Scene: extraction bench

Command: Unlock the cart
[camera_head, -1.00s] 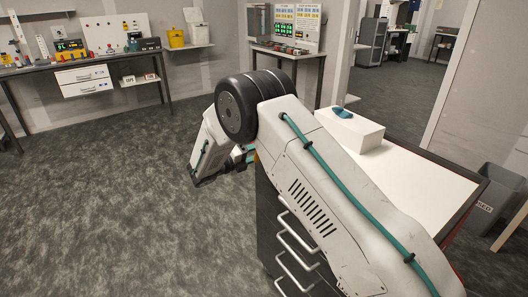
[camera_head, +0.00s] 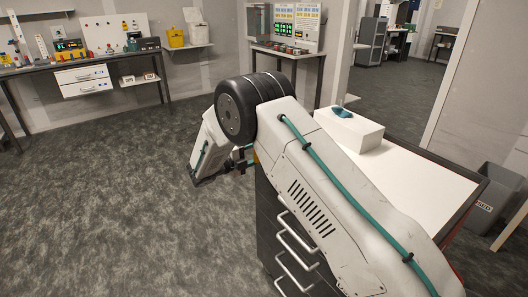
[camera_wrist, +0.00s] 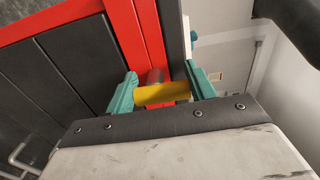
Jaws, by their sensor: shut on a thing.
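The cart is dark grey with a red frame, drawers with bar handles (camera_head: 297,240) and a white top (camera_head: 420,187). In the wrist view its red frame (camera_wrist: 148,35) and dark panels (camera_wrist: 70,60) fill the upper left. A yellow bar-like part (camera_wrist: 162,94), seemingly the lock lever, sits at the red frame by a round brownish pin. My gripper (camera_wrist: 162,88) has its two teal fingers on either end of this part and is shut on it. In the head view my gripper (camera_head: 243,160) is at the cart's far left corner, partly hidden by my arm.
A white box (camera_head: 360,135) with a small teal item on it stands on the cart top. A grey bin (camera_head: 495,195) is at the right. Benches (camera_head: 85,72) line the back wall. The floor left of the cart is clear.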

